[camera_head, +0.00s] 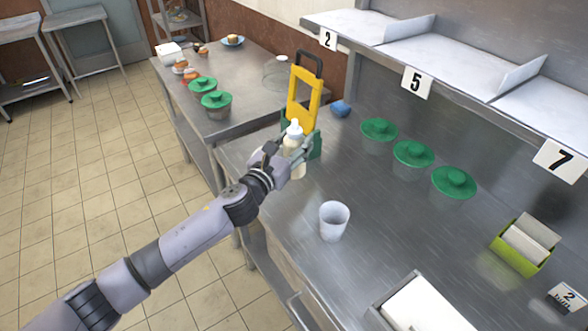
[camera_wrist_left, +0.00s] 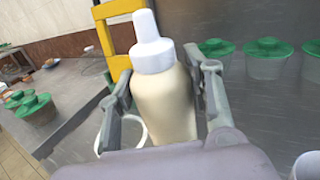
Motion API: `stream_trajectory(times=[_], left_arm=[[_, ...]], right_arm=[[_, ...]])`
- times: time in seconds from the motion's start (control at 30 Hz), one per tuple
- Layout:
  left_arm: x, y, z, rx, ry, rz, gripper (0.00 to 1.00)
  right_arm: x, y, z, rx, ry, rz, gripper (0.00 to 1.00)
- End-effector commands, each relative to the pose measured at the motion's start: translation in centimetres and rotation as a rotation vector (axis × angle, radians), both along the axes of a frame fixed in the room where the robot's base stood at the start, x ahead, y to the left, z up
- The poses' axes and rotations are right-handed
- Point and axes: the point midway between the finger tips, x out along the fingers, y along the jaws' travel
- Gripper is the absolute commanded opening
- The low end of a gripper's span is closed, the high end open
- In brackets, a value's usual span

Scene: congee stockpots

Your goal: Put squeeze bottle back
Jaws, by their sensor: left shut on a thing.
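The squeeze bottle, cream-coloured with a white cap and nozzle, is in my left gripper (camera_head: 295,155); the bottle (camera_head: 293,133) stands upright between the fingers. The left wrist view shows the bottle (camera_wrist_left: 163,95) up close, with a finger on each side. The gripper and bottle are in front of a yellow and green caddy (camera_head: 303,95) near the left end of the steel counter. I cannot tell whether the bottle's base touches the counter. My right gripper is in neither view.
A white cup (camera_head: 334,221) stands on the counter (camera_head: 290,245) nearer me. Several green-lidded containers, one here (camera_head: 413,153), line the back, with a blue object (camera_head: 340,108) to their left. A lime-green box (camera_head: 524,245) stands at right. The counter's middle is clear.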

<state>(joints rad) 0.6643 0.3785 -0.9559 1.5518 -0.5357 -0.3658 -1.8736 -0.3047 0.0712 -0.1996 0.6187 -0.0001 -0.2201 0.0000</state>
Motion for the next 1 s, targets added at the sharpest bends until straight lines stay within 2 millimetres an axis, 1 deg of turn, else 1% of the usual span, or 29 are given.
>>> stream_trajectory(times=[0.03, 0.1, 0.27, 0.5, 0.6, 0.87, 0.97, 1.0], left_arm=[[0.0, -0.1, -1.4, -0.004, 0.002, 0.001, 0.33], [0.0, 0.0, -2.3, -0.003, 0.001, 0.001, 0.33], [0.0, 0.0, -3.4, -0.003, -0.003, 0.0, 0.33], [0.0, -0.1, -7.1, -0.004, 0.0, 0.0, 0.33], [0.0, 0.0, -7.6, -0.001, -0.003, 0.001, 0.33], [0.0, 0.0, -7.5, 0.0, -0.004, 0.0, 0.33], [0.0, 0.0, -7.9, -0.001, -0.003, 0.0, 0.33], [0.0, 0.0, -7.8, 0.0, -0.001, 0.0, 0.49]], right_arm=[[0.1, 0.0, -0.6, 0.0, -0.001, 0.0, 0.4], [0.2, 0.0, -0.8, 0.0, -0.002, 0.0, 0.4], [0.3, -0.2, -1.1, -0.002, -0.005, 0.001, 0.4], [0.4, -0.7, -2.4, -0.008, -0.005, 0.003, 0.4], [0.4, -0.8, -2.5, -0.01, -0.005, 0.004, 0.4], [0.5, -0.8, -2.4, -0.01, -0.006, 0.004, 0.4], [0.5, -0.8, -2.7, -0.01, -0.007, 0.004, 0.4], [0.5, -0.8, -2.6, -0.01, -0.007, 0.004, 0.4]])
